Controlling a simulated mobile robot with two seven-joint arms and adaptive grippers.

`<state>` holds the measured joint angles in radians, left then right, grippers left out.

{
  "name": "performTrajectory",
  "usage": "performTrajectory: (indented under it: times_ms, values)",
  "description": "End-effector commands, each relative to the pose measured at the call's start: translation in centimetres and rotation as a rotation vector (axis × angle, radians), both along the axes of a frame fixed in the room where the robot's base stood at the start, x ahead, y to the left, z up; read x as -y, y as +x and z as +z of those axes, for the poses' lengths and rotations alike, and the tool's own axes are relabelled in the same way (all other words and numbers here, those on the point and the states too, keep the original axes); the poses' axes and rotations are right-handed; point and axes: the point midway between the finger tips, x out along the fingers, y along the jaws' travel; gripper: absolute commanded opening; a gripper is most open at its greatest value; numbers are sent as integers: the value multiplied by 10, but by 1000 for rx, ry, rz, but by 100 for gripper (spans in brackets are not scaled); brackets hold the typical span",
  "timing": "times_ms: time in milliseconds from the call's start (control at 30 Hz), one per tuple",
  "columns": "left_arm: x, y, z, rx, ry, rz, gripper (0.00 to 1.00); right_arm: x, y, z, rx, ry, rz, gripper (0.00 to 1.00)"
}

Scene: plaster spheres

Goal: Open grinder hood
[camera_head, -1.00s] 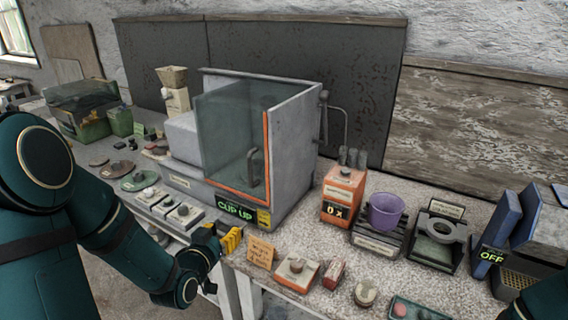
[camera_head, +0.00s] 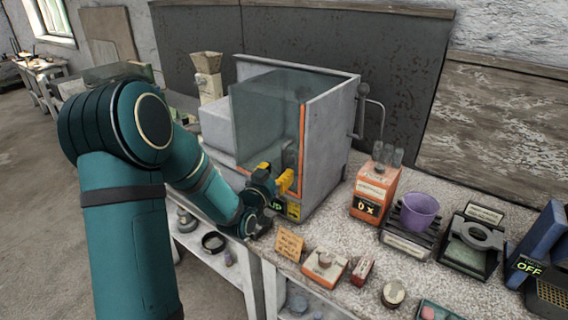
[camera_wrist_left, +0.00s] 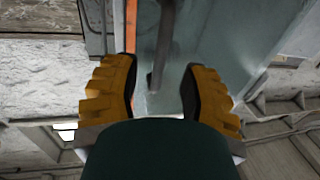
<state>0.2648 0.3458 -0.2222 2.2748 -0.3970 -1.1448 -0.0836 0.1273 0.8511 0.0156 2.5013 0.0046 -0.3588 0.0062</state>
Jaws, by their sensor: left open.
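The grinder hood (camera_head: 262,115) is a see-through panel with an orange edge on the front of the grey grinder housing (camera_head: 335,140); it looks closed. Its dark handle (camera_head: 290,155) is partly hidden behind my left gripper. My left gripper (camera_head: 275,178), with yellow fingers, is in front of the hood's lower right part. In the left wrist view the open left gripper (camera_wrist_left: 163,95) has its fingers on both sides of the bar-like handle (camera_wrist_left: 161,55), with space between; I cannot tell whether it touches. My right gripper is not in view.
Right of the grinder stand an orange box (camera_head: 372,190), a purple cup (camera_head: 419,209) on a rack, and a dark stand with a ring (camera_head: 475,240). A tan card (camera_head: 289,244) and small orange-and-white block (camera_head: 324,266) lie near the bench's front edge.

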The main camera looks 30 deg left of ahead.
Motion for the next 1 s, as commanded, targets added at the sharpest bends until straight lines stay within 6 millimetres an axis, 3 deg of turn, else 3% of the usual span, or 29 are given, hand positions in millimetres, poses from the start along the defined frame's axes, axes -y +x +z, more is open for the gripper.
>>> performTrajectory:
  times_ms: [100, 300, 700, 800, 833, 1000]
  values:
    - [-2, 20, 0, 0, 0, 0, 43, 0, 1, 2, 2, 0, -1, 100]
    - [-4, 40, 0, -1, 1, 0, 43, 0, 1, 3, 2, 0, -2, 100]
    - [-5, 45, 0, -1, 0, 1, 43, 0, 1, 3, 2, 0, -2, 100]
    - [-5, 44, 0, -1, 0, 1, 8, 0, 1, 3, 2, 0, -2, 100]
    - [-5, 44, 0, 0, 0, 1, 0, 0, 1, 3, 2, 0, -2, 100]
    - [-5, 44, 0, 0, 0, 0, 0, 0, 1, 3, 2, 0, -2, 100]
